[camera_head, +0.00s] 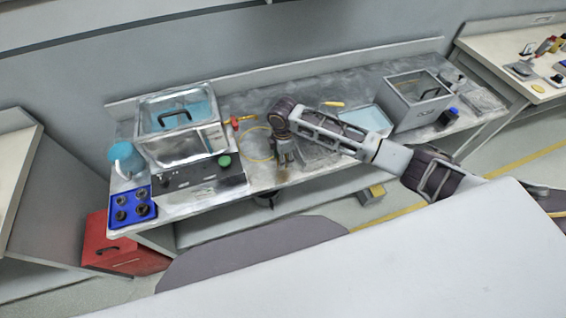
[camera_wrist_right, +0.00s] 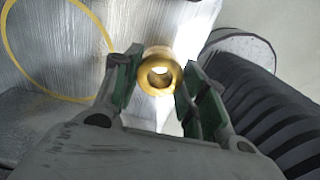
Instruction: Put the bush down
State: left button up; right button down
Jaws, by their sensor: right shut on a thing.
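The bush (camera_wrist_right: 159,72) is a small brass ring with a flange and a hole through it. In the right wrist view it sits between the green-padded fingertips of my right gripper (camera_wrist_right: 158,86), which is shut on it. In the head view my right gripper (camera_head: 284,158) points down near the front part of the grey bench (camera_head: 270,178), just right of a yellow ring (camera_head: 258,143). The bush is too small to make out there. I cannot tell its exact height above the bench. My left gripper is not in view.
A blue tray with dark round parts (camera_head: 133,208) is at the front left. A pale blue tray (camera_head: 368,119) and grey open box (camera_head: 415,100) are right.

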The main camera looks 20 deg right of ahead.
jog(key=shift+f, duration=1.8)
jog(key=shift+f, duration=0.15)
jog(key=c, duration=0.8)
grip_release()
notch_tip(320, 180, up, 12)
jog(key=shift+r, duration=0.15)
